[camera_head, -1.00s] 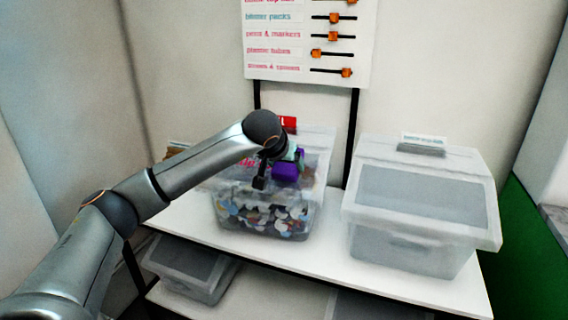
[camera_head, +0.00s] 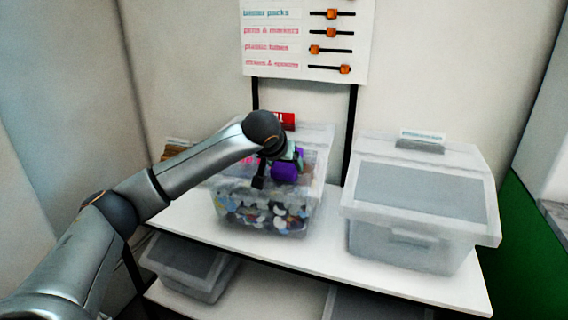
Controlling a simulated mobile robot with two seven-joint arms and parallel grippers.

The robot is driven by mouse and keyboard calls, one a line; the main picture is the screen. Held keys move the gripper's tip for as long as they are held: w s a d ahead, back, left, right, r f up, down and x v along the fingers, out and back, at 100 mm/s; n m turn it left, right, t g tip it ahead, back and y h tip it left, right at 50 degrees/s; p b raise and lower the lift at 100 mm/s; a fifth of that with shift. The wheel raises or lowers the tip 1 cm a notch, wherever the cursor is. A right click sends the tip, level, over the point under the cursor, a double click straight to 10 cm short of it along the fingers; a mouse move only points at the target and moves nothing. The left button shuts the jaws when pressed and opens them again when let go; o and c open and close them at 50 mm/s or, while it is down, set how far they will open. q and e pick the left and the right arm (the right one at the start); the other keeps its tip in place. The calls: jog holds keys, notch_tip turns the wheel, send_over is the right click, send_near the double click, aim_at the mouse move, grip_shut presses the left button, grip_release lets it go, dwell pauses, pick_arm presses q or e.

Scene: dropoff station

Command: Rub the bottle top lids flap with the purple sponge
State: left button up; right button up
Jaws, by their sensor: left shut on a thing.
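My left arm comes in from the left, and its gripper (camera_head: 268,172) is shut on the purple sponge (camera_head: 285,171). It holds the sponge at the lid flap (camera_head: 308,158) of the clear bin (camera_head: 262,213) full of many-coloured bottle tops. I cannot tell whether the sponge touches the flap. The arm's wrist and gripper hide part of the flap and of the bin's label. My right gripper is not in view.
A second clear bin (camera_head: 421,215) with a closed lid stands to the right on the white table (camera_head: 330,235). More bins (camera_head: 190,264) sit on the shelf below. A sign with sliders (camera_head: 305,38) stands behind. The table between the bins is narrow.

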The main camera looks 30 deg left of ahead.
pick_arm(q)
jog(key=shift+w+f, duration=0.15)
jog(key=shift+f, duration=0.3)
jog(key=shift+w+a+f+b, duration=0.2)
jog(key=shift+f+b, duration=0.1)
jog(key=shift+f, duration=0.15)
jog(key=shift+d, duration=0.1)
